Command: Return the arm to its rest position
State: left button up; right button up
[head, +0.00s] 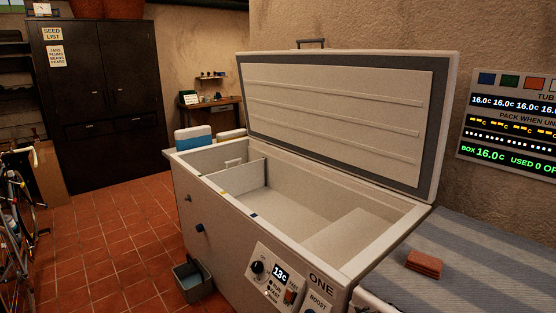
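Neither of my arms and neither gripper shows in the head view. A white chest freezer (225,230) marked ONE stands in the middle with its lid (335,118) raised fully upright. Its inside is visible and looks empty, with a divider (238,178) near the left end and a raised step (350,237) at the right. A small display (281,275) on its front reads about 13c, with a dark knob (257,267) beside it.
A bench with a striped cover (470,262) adjoins the freezer at right, bearing a reddish-brown block (424,263). A grey bucket (193,278) stands on the tiled floor by the freezer. A bicycle (18,220) is at far left, a dark cabinet (100,140) behind. Open floor (110,245) lies between.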

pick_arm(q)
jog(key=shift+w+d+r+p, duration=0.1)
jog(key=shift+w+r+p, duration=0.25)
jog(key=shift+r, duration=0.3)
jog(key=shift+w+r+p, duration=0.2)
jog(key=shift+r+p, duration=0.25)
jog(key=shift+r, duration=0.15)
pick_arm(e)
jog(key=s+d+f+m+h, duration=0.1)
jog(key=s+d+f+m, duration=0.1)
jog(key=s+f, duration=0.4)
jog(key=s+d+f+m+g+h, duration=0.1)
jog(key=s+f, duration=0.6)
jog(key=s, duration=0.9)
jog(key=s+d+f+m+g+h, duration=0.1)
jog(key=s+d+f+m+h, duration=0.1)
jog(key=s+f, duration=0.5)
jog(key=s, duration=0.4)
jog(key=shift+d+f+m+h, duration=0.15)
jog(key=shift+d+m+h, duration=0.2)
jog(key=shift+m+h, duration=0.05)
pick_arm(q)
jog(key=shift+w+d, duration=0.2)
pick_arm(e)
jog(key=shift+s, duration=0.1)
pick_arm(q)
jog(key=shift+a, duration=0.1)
